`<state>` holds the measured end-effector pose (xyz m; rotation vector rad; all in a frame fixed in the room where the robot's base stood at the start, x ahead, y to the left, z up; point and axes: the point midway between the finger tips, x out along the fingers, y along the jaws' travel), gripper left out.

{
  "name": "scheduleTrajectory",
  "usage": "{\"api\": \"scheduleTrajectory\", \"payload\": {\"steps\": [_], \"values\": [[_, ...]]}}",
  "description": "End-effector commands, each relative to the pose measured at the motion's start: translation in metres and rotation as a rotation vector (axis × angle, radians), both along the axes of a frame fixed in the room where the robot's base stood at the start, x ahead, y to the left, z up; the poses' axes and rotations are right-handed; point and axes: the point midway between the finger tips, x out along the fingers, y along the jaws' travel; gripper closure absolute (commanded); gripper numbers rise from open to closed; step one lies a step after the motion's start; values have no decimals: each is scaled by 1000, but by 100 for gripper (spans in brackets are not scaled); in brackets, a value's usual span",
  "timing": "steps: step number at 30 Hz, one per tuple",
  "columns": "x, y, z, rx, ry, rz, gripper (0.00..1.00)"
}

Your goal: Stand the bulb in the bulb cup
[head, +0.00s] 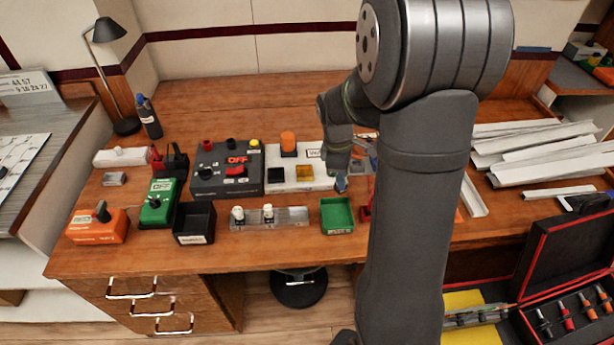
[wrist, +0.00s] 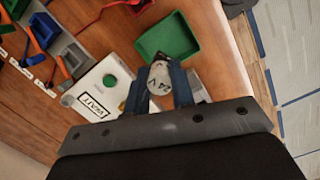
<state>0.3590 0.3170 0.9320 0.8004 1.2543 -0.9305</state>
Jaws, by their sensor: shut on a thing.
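My gripper (wrist: 160,88) has its blue fingers closed on a small whitish round piece with dark print, which looks like the bulb (wrist: 160,74). In the wrist view it is beside the near edge of the green tray (wrist: 168,38), and to the right of a white panel (wrist: 92,90) with a green button. In the head view my gripper (head: 341,184) is low over the bench, behind the green tray (head: 338,216); the held piece is too small to make out there. I cannot tell which thing is the bulb cup.
Left of the green tray stand a grey rack (head: 270,218) with white-topped pieces, a black bin (head: 194,223), a green switch box (head: 158,203) and an orange one (head: 97,226). A dark control box (head: 228,174) is behind. Pale strips (head: 540,150) lie right. The bench's back is clear.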

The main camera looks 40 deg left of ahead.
Motion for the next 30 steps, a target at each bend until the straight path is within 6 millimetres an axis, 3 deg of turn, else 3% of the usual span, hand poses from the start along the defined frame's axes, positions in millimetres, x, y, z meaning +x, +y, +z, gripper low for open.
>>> {"api": "scheduleTrajectory", "payload": {"steps": [18,24,30], "values": [[67,44,19,1,-2,904,100],[79,52,23,0,-1,1075,100],[80,62,20,-1,2,1138,100]]}}
